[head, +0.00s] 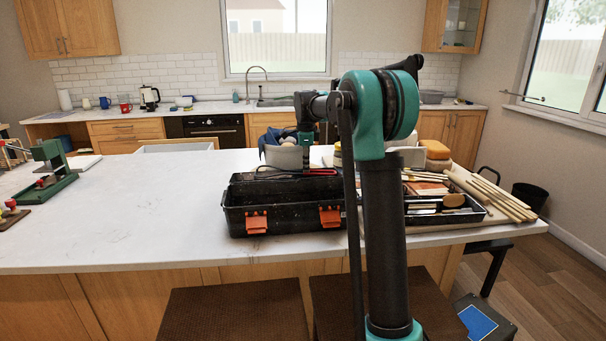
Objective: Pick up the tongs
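A black toolbox (285,219) with orange latches stands on the white island counter, in front of my arm's end. A small red thing (320,172) shows at the toolbox's back edge; it may be a handle of the tongs, but it is too small to tell. No tongs are clearly visible. My gripper (306,163) points down just above the back part of the toolbox, close to the red thing. Its fingers are small and dark against the toolbox, so I cannot tell whether they are open or touch anything. My arm hides the toolbox's right end.
A grey bowl (284,156) with a blue cloth stands behind the toolbox. A black tray (447,214) of pottery tools and wooden sticks (492,195) lies to the right. A green press (49,170) stands far left. The counter (140,207) left of the toolbox is clear.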

